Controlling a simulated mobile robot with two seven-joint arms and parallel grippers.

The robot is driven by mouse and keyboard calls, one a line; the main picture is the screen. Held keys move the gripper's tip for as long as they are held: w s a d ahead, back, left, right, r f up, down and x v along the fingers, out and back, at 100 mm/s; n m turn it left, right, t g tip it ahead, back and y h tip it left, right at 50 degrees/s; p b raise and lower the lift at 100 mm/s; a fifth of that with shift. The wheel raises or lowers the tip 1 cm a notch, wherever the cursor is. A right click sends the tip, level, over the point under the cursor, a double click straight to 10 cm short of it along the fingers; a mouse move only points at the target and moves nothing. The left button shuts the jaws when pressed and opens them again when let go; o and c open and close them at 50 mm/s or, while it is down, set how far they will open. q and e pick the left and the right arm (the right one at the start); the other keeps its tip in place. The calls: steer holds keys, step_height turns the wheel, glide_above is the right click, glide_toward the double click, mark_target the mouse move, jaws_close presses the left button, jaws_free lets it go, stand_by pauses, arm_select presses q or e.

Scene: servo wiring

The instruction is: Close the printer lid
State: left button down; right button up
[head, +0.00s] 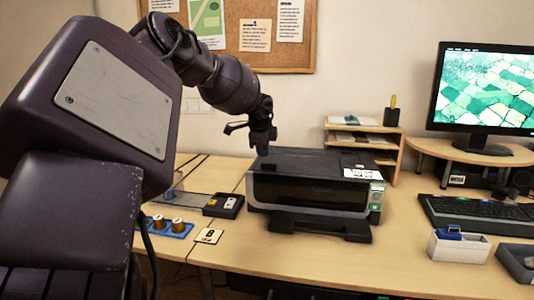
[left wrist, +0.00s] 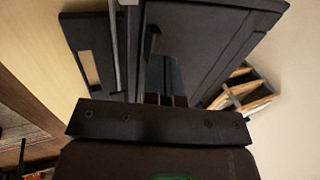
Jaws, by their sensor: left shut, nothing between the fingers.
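The black printer (head: 315,180) stands on the wooden table in the head view, with its output tray sticking out at the front. Its lid (head: 305,160) lies flat along the top, apparently down; a small gap could not be made out. My left gripper (head: 262,150) points down over the printer's back left corner, shut and empty, at or just above the lid; contact cannot be told. In the left wrist view the printer top (left wrist: 215,45) fills the middle, and the gripper's fingertips (left wrist: 165,100) show in front of it. My right gripper is not in view.
A wooden shelf (head: 362,140) stands behind the printer to the right, with a monitor (head: 485,90) and keyboard (head: 475,212) farther right. A small black box (head: 223,206) and a blue tray with spools (head: 168,229) lie left of the printer. A white box (head: 458,247) is at front right.

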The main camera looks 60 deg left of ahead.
arm_select(q)
steer(key=s+d+r+p, duration=0.3)
steer(key=s+d, duration=0.3)
steer(key=d, duration=0.1)
steer(key=shift+d+r, duration=0.15)
steer(key=shift+d, duration=0.05)
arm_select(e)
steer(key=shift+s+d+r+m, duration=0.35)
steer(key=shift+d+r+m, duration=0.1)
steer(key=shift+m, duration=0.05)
